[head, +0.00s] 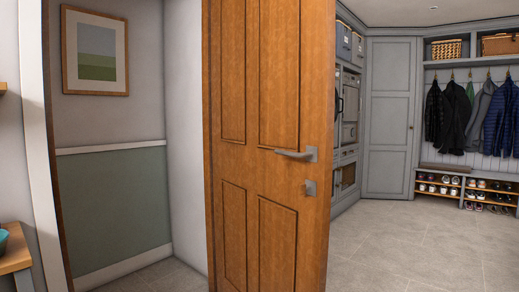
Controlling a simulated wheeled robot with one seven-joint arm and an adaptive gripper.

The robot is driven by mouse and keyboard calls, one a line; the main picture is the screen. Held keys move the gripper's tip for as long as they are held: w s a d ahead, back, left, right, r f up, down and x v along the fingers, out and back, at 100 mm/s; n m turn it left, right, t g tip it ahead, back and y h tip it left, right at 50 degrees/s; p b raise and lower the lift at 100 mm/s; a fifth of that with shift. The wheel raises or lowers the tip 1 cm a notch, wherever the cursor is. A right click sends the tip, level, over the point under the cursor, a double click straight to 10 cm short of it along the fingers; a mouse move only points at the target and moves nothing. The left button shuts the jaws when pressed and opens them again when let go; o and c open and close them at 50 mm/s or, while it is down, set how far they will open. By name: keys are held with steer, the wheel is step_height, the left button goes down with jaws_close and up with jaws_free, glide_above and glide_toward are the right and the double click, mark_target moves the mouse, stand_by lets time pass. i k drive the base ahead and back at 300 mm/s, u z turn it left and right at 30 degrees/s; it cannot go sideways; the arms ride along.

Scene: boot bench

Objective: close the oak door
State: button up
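The oak door (232,170) stands open in the middle of the head view, a panelled wooden leaf with its latch edge towards the right. A metal lever handle (297,154) sits on its right side, with a small metal lock plate (310,188) below. The doorway opening (115,180) shows to the left of the door, with a white frame (40,150) at its left side. The door's top and bottom are cut off by the picture. My gripper is not in view, and nothing is seen touching the door or handle.
Grey tiled floor (400,250) is clear to the right of the door. A small wooden table (14,262) with a teal bowl stands at the left edge. Further back are a grey cupboard (390,118), hanging coats (470,112) and a shoe rack (440,190).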

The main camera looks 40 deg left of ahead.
mark_target(274, 62)
steer(key=z, duration=0.05)
steer(key=i, duration=3.25)
steer(key=u, duration=2.55)
steer(key=k, duration=0.65)
steer(key=u, duration=0.45)
